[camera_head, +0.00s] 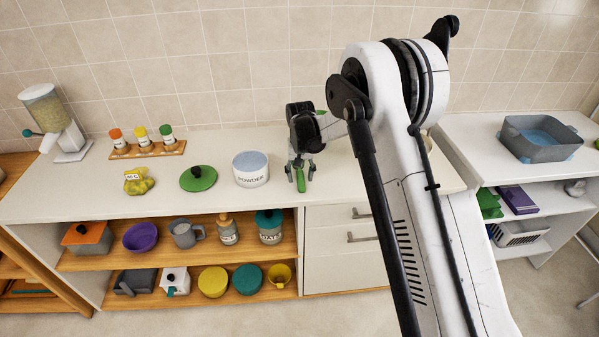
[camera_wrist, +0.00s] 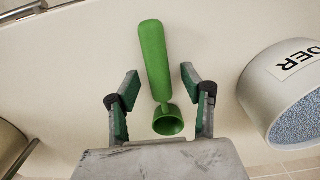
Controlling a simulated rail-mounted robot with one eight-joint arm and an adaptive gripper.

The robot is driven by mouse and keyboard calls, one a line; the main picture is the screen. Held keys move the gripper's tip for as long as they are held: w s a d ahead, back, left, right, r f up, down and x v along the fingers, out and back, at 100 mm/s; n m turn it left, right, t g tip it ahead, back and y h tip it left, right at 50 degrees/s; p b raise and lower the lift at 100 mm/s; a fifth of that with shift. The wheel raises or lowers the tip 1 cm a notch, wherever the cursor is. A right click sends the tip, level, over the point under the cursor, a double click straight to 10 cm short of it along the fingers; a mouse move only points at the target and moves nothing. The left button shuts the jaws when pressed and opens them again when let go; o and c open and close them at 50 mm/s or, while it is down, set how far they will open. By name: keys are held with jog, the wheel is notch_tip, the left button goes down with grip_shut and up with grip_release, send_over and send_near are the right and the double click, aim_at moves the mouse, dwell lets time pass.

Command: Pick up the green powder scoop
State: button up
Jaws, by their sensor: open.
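The green powder scoop (camera_wrist: 155,62) lies on the white countertop, its long handle pointing away and its round cup (camera_wrist: 168,122) nearest my gripper's palm in the wrist view. My gripper (camera_wrist: 160,85) is open, with one finger on each side of the scoop and a visible gap on both sides. In the head view my gripper (camera_head: 300,172) points down at the counter, and the scoop (camera_head: 301,184) shows between its fingers. Part of the scoop is hidden there by the gripper.
The white powder tub (camera_head: 251,170) stands just left of my gripper in the head view; it also shows in the wrist view (camera_wrist: 285,95). A green lid (camera_head: 198,179) lies farther left. Drawers (camera_head: 345,235) are below. The counter's front edge is close.

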aim_at(300, 174)
grip_shut()
jog(key=shift+r, duration=0.1)
jog(key=shift+r, duration=0.45)
notch_tip(300, 174, up, 3)
jog(key=shift+f+b, duration=0.2)
jog(key=shift+b, duration=0.3)
jog(key=s+a+r+b, duration=0.2)
jog(key=s+a+r, duration=0.5)
jog(key=s, duration=0.1)
jog(key=shift+s+a+r, duration=0.15)
jog(key=shift+s+a, duration=0.2)
jog(key=shift+s, duration=0.05)
